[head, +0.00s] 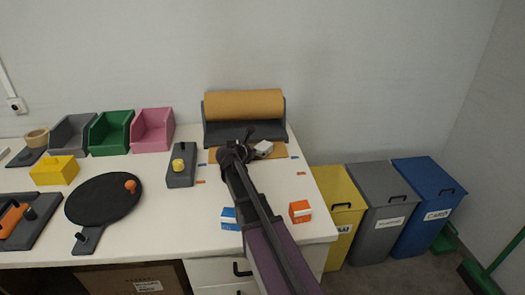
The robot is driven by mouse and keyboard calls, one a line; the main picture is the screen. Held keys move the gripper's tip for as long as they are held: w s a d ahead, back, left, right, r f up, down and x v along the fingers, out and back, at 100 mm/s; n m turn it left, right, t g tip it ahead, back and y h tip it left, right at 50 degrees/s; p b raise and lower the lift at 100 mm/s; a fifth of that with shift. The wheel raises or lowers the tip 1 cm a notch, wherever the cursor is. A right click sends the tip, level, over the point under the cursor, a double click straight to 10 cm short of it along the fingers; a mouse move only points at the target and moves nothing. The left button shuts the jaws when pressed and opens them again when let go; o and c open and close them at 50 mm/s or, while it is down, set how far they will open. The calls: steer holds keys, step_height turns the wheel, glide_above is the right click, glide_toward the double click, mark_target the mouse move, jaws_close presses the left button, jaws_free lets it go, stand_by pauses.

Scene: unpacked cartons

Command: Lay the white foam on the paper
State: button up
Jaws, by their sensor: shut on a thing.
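The white foam (264,148) is a small pale block at the end of my arm, over the brown paper at the back of the table. My gripper (252,148) is shut on the foam. The gripper and arm hide part of the foam's left side and much of the paper. The paper (219,155) comes from a big brown roll in a dark holder at the back and lies flat on the table top. I cannot tell whether the foam touches the paper or is held just above it.
Blue and orange small cartons (300,211) stand near the front edge. A grey block with a yellow knob (180,178) and a round black board (103,199) lie to the left. Grey, green and pink bins (152,130) line the back. Yellow, grey and blue waste bins (427,200) stand right of the table.

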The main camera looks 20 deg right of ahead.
steer(key=o, duration=0.8)
steer(key=shift+c, duration=0.2)
steer(key=shift+r, duration=0.1)
steer(key=shift+r+p, duration=0.15)
steer(key=shift+p, duration=0.15)
steer(key=p+v, duration=0.4)
steer(key=v, duration=0.8)
steer(key=shift+w+p, duration=0.1)
steer(key=shift+p, duration=0.2)
